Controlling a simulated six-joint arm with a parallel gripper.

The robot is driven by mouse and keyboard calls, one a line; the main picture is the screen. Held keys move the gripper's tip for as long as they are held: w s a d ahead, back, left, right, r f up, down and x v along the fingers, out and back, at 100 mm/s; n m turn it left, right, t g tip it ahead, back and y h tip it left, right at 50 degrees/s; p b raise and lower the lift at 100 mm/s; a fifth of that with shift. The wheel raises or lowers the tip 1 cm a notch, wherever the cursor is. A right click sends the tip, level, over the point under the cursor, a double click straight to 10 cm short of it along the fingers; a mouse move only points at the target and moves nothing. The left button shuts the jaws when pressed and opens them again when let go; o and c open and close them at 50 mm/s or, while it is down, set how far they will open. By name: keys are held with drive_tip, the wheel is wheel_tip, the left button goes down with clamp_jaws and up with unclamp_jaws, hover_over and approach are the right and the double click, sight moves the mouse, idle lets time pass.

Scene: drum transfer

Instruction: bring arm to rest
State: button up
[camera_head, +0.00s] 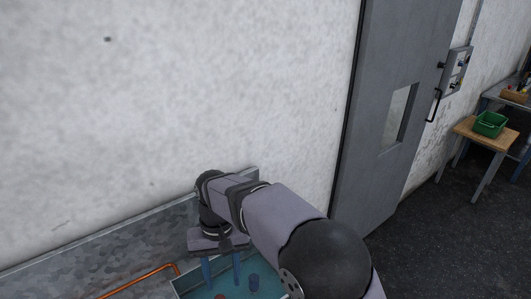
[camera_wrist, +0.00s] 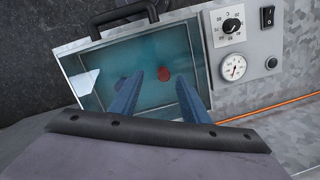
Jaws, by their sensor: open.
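My gripper shows in the head view (camera_head: 222,274) at the end of my arm, pointing down over a metal-walled bath with teal liquid (camera_head: 189,288). In the wrist view, its two blue fingers (camera_wrist: 160,76) are spread apart, with nothing seen clamped between them. A red round thing (camera_wrist: 153,85) shows in the bath between and beyond the fingers. Whether the fingertips touch the liquid cannot be told.
The bath has a black handle (camera_wrist: 123,17) and a control panel with a dial gauge (camera_wrist: 232,67). An orange pipe (camera_head: 140,278) runs along the metal bench top. A grey door (camera_head: 375,130) and a wooden stool with a green bin (camera_head: 490,124) are at the right.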

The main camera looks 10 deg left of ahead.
drive_tip(key=d+r+m+p, duration=0.2)
drive_tip(key=d+m, duration=0.1)
drive_tip(key=d, duration=1.7)
drive_tip(key=s+d+f+m+t+p, duration=0.1)
drive_tip(key=s+d+t+p, duration=0.1)
drive_tip(key=s+d, duration=0.85)
wheel_tip(320, 180, down, 26)
drive_tip(key=w+d+b, duration=0.1)
drive_tip(key=b, duration=2.4)
drive_tip(key=shift+d+b, duration=0.2)
drive_tip(key=shift+b, duration=0.2)
drive_tip(key=shift+o, duration=0.4)
drive_tip(key=shift+w+f, duration=0.1)
